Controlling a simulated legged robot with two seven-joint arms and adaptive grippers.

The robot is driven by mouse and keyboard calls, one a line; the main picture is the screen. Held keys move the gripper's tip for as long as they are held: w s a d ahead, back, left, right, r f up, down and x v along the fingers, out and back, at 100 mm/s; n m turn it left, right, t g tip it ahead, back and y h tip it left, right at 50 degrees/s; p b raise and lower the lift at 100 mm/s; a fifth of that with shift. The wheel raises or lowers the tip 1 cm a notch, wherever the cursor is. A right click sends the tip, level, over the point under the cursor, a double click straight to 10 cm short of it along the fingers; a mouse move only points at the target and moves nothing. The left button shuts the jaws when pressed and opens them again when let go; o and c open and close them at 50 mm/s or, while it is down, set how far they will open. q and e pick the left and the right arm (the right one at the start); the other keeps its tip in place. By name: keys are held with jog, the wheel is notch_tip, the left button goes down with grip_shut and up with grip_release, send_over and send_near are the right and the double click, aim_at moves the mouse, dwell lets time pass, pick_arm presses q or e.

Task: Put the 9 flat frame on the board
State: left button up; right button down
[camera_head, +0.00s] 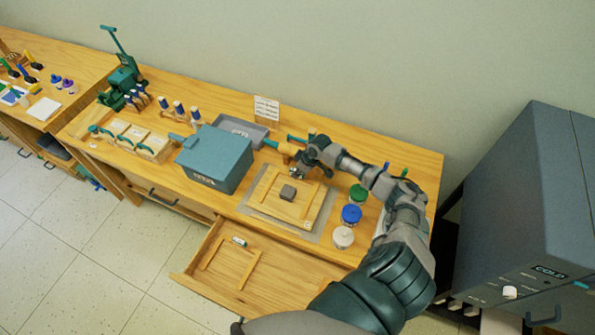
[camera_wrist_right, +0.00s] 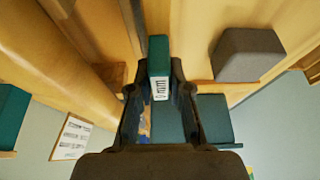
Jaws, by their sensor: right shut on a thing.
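The wooden board (camera_head: 262,199) lies on a grey sheet on the bench, with raised wooden strips and a small dark grey block (camera_head: 288,192) on it. My right gripper (camera_head: 301,169) is above the board's far edge. In the wrist view my right gripper (camera_wrist_right: 159,85) is shut on a teal piece with a white label (camera_wrist_right: 159,55). The label's writing is too small to read, and I cannot tell whether this is the 9 flat frame. The grey block (camera_wrist_right: 248,55) shows right of the fingers there. My left gripper is not in view.
A blue-grey box (camera_head: 215,158) stands left of the board. Lidded jars, one green (camera_head: 358,194), one blue (camera_head: 351,214) and one white (camera_head: 343,237), stand on its right. An open drawer (camera_head: 225,275) juts out below the board. A grey tray (camera_head: 243,132) and a card (camera_head: 267,108) sit behind.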

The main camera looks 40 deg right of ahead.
jog(key=shift+s+r, duration=0.1)
dwell(0.3)
jog(key=c, duration=1)
grip_release()
notch_tip(320, 180, up, 8)
jog(key=p, duration=0.8)
jog(key=shift+p, duration=0.3)
